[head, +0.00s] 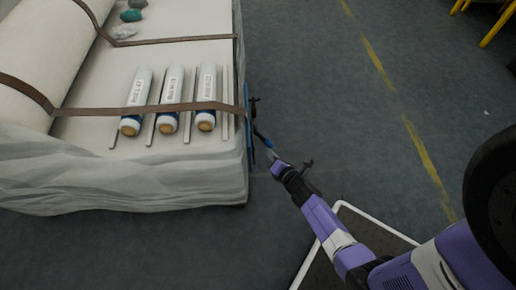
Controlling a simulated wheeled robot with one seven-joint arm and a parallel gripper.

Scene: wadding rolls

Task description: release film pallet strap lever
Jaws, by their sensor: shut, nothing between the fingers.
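The film-wrapped pallet load (120,185) fills the left of the head view. A brown strap (80,111) runs across it and over its right edge. On that right side is a narrow blue part (247,125) with a dark piece sticking out, where the strap comes down; I cannot tell its exact shape or the lever's position. My gripper (264,142) is shut and empty, at the end of my purple arm, close to the blue part. Whether it touches the part or lever is too small to tell.
Several labelled white rolls (172,98) lie between thin slats on the load, beside a large white roll (45,50). A second strap (170,41) crosses farther back. Grey floor with a yellow line (413,140) is clear to the right. Yellow legs (497,26) stand at top right.

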